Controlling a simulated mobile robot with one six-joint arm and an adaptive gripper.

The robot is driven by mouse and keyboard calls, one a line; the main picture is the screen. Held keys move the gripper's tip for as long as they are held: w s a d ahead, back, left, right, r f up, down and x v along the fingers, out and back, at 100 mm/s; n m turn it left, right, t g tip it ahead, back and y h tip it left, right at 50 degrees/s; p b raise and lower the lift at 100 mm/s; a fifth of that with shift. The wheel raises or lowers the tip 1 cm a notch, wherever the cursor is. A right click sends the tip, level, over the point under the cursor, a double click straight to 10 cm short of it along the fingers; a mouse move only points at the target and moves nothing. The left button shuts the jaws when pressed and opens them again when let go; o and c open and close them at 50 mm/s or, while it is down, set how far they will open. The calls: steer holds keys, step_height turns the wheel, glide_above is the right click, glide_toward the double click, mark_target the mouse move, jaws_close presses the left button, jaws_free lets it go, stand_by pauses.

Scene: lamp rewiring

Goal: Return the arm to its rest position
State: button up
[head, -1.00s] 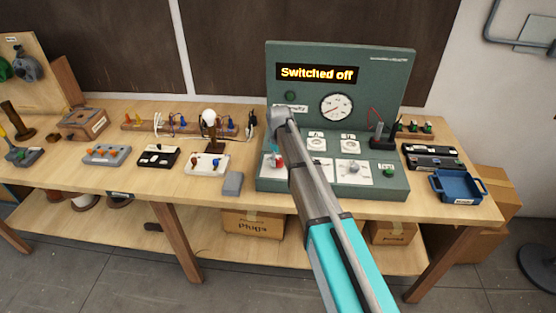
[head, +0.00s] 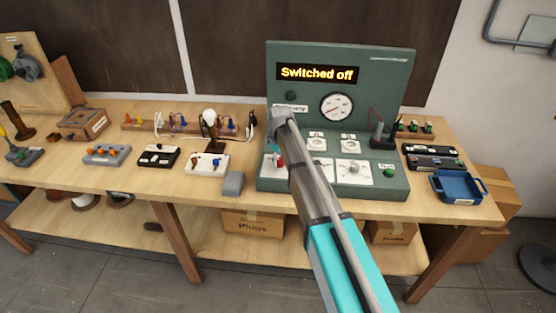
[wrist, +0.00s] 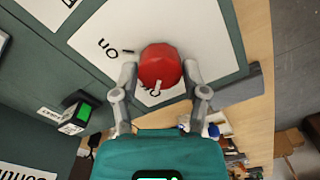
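My gripper (wrist: 160,70) points down at the switch panel of the green console (head: 340,193). Its two fingers stand on either side of a round red knob (wrist: 160,64) and appear to touch it. The knob sits on a white plate marked "On" (wrist: 108,47), with a second marking partly hidden below the knob. In the head view the red knob (head: 281,160) shows beside the end of my arm, where the fingers are mostly hidden. The console display (head: 317,73) reads "Switched off".
The console's upright back, with a dial (head: 337,107), rises close behind my arm. A blue tray (head: 458,187) stands to the right. A grey block (head: 233,184) and a lamp (head: 209,118) stand to the left. Space above the bench front is clear.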

steer(key=shift+o, duration=1.3)
steer(key=s+d+m, duration=1.1)
steer(key=s+d, duration=1.1)
steer(key=s, duration=0.4)
steer(key=shift+d, duration=0.35)
